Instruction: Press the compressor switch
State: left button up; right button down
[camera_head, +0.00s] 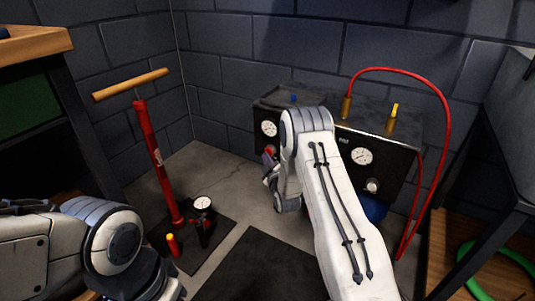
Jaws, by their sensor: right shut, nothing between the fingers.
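The compressor (390,140) is a dark box against the back wall, with a round gauge (269,128) on the left of its front and another gauge (362,156) on the right. A small red part (270,150), which looks like the switch, sits below the left gauge. My right arm reaches up across the compressor's front and hides its middle. My right gripper (268,168) is shut and empty, just below and close to the red part; I cannot tell whether they touch. My left arm is at the lower left; its fingers do not show.
A red floor pump (151,150) with a wooden handle stands on a dark mat at the left. A red hose (445,90) arches over the compressor's right side. A wooden bench corner (35,43) is at upper left. A green ring (490,262) lies at lower right.

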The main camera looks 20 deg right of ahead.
jog(key=shift+w+d, duration=0.15)
jog(key=shift+d, duration=0.1)
dwell(0.4)
jog(key=shift+a, duration=0.1)
jog(key=shift+s+a, duration=0.35)
jog(key=s+a+p, duration=0.1)
jog(key=s+a, duration=0.2)
jog(key=a, duration=0.1)
jog(key=shift+s+a+p, duration=0.35)
jog(key=shift+a, duration=0.05)
dwell(0.6)
